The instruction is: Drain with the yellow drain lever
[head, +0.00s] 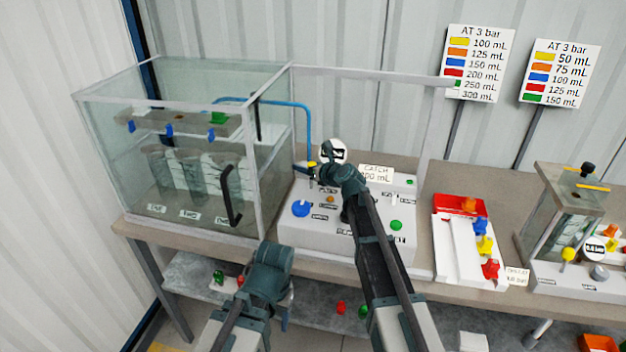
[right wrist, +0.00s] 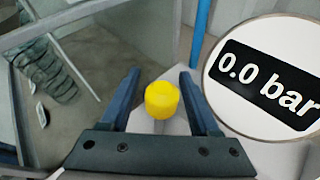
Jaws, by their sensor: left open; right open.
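The yellow drain lever (head: 312,165) stands at the back left of the white control panel (head: 297,228), beside the glass tank. In the right wrist view its yellow knob (right wrist: 161,100) sits between the two open fingers of my right gripper (right wrist: 160,82), with gaps on both sides. My right gripper (head: 314,174) reaches over the panel from the front and partly hides the lever's base. A round gauge (right wrist: 265,75) beside it reads 0.0 bar. My left gripper (head: 284,320) is low in front of the table, far from the lever; its fingers are mostly hidden.
The glass tank (head: 100,150) with a black handle and jars inside stands left. A blue tube (head: 308,125) runs down near the lever. A blue knob (head: 302,208) is on the panel. A tray (head: 448,250) with coloured pieces and a smaller unit (head: 560,225) stand right.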

